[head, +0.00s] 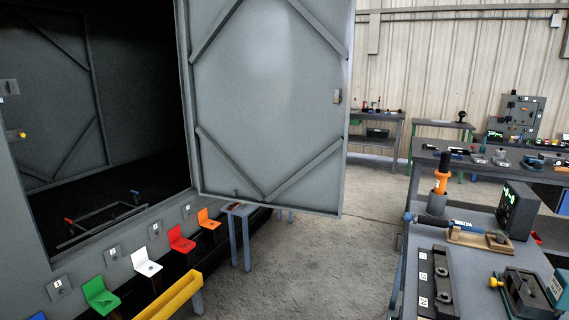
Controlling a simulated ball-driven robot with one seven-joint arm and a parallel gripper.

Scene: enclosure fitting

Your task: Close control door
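A large grey door (268,90) with diagonal braces stands open in the middle of the head view. It swings out from the right side of the dark opening of a grey enclosure (60,272). A small latch plate (337,96) sits near the door's right edge. A second braced grey panel (60,95) shows at the left; I cannot tell whether it is another door or an inner wall. Which of them is the control door cannot be read. My gripper is not in view.
Green, white, red and orange brackets (182,239) line the enclosure's lower front, beside a yellow tray (172,297). A blue-grey stool (240,210) stands below the door. A workbench (480,235) with tools fills the right. Concrete floor (320,260) lies clear between.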

